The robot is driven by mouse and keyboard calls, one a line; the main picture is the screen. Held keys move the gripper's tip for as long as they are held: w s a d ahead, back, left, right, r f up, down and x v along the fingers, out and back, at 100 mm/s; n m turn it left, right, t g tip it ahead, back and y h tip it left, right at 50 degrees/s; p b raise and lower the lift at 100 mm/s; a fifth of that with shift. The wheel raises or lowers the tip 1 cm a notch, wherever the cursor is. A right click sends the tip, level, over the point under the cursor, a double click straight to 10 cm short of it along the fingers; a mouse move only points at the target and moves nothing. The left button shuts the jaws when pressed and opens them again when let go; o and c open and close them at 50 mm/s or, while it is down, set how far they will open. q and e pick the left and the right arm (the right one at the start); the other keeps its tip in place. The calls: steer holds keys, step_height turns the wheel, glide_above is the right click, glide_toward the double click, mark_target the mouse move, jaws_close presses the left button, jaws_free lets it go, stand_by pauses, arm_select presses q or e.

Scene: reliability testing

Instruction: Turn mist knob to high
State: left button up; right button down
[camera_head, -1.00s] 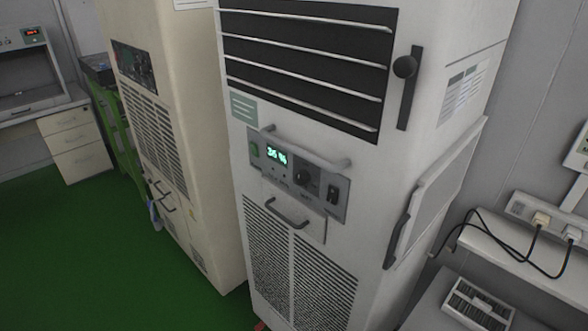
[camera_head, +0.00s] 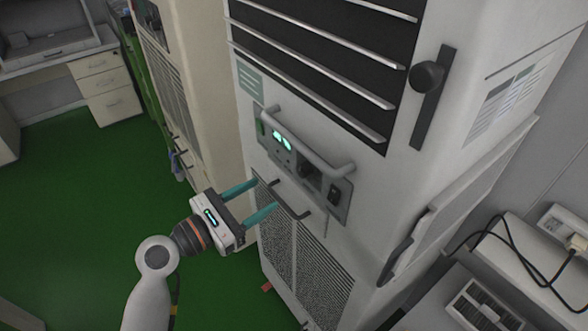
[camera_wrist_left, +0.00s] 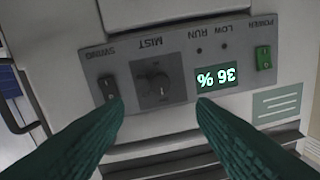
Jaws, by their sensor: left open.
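The mist knob (camera_wrist_left: 153,87) is a dark round dial on a grey control panel, under the label MIST, which appears upside down in the left wrist view. In the head view the knob (camera_head: 308,171) sits partly behind the panel's handle bar. My left gripper (camera_head: 263,196) is open, its two teal fingers pointing at the machine front, left of and below the knob. In the left wrist view its fingertips (camera_wrist_left: 160,103) spread on either side below the knob, apart from it. The knob's exact setting is too small to read. My right gripper is not in view.
A handle bar (camera_head: 305,143) crosses in front of the panel. A lower drawer handle (camera_head: 290,203) is close to my fingers.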

mark_target(300, 173)
arm_select(q)
steer(key=p+x, duration=0.2)
steer(key=x, duration=0.7)
steer(key=shift+w+d, duration=0.25)
steer(key=shift+d, duration=0.05)
steer(key=shift+c, duration=0.3)
steer(key=shift+f, duration=0.1)
steer(key=c, duration=0.9)
